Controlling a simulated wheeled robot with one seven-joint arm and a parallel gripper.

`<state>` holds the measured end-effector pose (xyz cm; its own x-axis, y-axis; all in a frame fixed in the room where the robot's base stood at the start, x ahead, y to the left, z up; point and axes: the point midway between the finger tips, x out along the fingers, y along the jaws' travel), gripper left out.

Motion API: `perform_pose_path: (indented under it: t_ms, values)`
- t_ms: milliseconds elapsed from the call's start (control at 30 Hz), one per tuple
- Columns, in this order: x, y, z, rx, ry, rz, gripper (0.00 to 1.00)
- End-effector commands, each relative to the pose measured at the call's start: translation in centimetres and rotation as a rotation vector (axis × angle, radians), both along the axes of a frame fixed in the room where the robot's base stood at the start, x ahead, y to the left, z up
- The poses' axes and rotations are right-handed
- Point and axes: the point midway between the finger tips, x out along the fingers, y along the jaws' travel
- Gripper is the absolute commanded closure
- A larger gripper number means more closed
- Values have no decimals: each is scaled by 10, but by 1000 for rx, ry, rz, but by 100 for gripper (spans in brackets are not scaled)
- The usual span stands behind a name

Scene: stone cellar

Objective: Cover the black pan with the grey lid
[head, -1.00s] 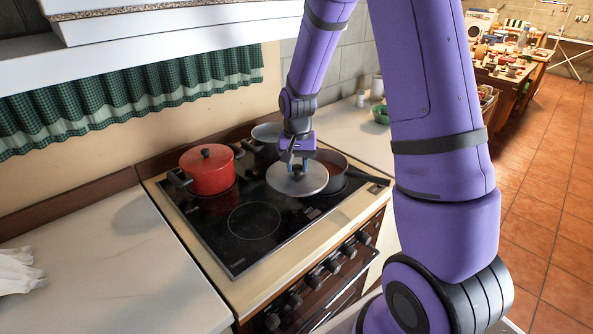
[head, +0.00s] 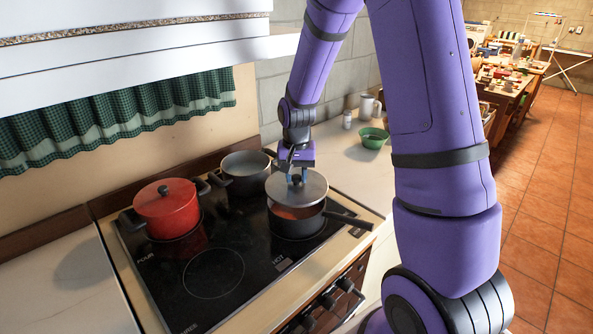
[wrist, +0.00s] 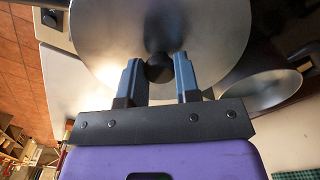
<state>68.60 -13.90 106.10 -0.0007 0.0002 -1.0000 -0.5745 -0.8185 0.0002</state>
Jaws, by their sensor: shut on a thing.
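The grey lid (head: 312,190) is a round metal disc with a dark knob. My gripper (head: 297,179) is shut on that knob and holds the lid roughly level. In the wrist view the lid (wrist: 110,40) fills the top, with its knob between my two fingertips (wrist: 159,68). The black pan (head: 298,229) stands on the right front of the hob, its long handle pointing right. The lid hangs above the pan, apart from it and set towards its back. Reddish contents show below the lid's front edge; the back of the pan is hidden.
A red lidded pot (head: 167,209) stands at the left of the hob (head: 240,290). An open dark pot (head: 246,178) stands close behind the pan; it also shows in the wrist view (wrist: 262,92). A green bowl (head: 373,139) is on the counter behind. The front-left hob is clear.

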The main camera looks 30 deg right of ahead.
Motion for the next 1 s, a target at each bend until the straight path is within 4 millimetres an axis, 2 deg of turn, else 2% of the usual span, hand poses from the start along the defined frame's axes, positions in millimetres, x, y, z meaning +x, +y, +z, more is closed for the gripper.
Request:
perform_pose_path:
  t_ms: [500, 1000]
  values:
    - [0, 0, -34, 1, 1, 0, 98]
    - [0, 0, -43, -1, -1, -1, 98]
